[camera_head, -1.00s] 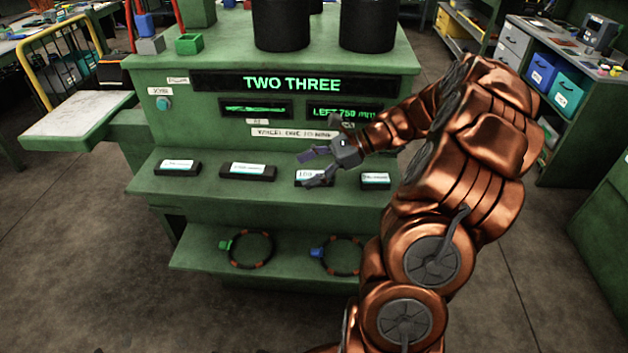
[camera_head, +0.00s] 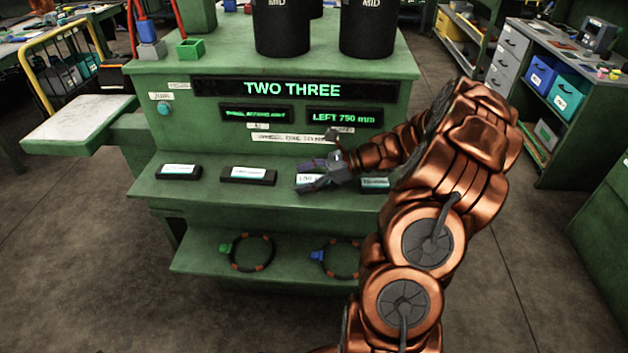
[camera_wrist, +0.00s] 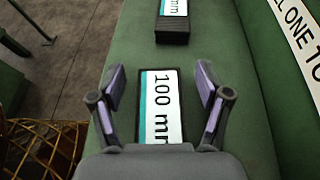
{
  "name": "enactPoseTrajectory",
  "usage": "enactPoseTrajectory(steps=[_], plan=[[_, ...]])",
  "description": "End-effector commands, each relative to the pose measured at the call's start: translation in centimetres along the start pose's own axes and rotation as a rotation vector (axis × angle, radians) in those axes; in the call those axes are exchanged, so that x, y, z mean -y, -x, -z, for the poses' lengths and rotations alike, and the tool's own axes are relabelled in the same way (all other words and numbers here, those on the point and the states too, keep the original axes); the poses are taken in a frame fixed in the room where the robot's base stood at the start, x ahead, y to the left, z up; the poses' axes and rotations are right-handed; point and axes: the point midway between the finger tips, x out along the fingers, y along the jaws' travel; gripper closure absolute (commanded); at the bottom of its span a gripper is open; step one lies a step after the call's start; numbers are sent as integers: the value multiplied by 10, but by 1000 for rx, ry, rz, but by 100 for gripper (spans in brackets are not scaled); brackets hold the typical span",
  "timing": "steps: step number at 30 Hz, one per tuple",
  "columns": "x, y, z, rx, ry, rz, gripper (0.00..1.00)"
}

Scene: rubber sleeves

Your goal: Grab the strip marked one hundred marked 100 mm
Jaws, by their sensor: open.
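The strip marked 100 mm (camera_wrist: 160,107) is a black block with a white and teal label, lying on the green shelf. In the wrist view it sits between the two open fingers of my gripper (camera_wrist: 161,105), with a gap on each side; its near end is hidden by the gripper body. In the head view my gripper (camera_head: 308,174) is low over the third strip from the left (camera_head: 306,180), which it partly covers.
Other labelled strips lie on the same green shelf (camera_head: 210,193): one at far left (camera_head: 178,172), one left of my gripper (camera_head: 248,176), one to the right (camera_head: 375,185). Black rings (camera_head: 251,252) hang or lie on the lower shelf. An upright panel with displays (camera_head: 292,88) stands behind.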

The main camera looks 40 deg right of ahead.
Motion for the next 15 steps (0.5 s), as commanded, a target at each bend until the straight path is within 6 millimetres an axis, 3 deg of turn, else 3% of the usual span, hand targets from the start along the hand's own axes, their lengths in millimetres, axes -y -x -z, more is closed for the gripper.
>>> enactPoseTrajectory(steps=[3,9,15], plan=[[-1,-10,-1,2,0,-3,24],[0,-11,-1,1,0,-1,24],[-1,-11,-1,1,0,-1,44]])
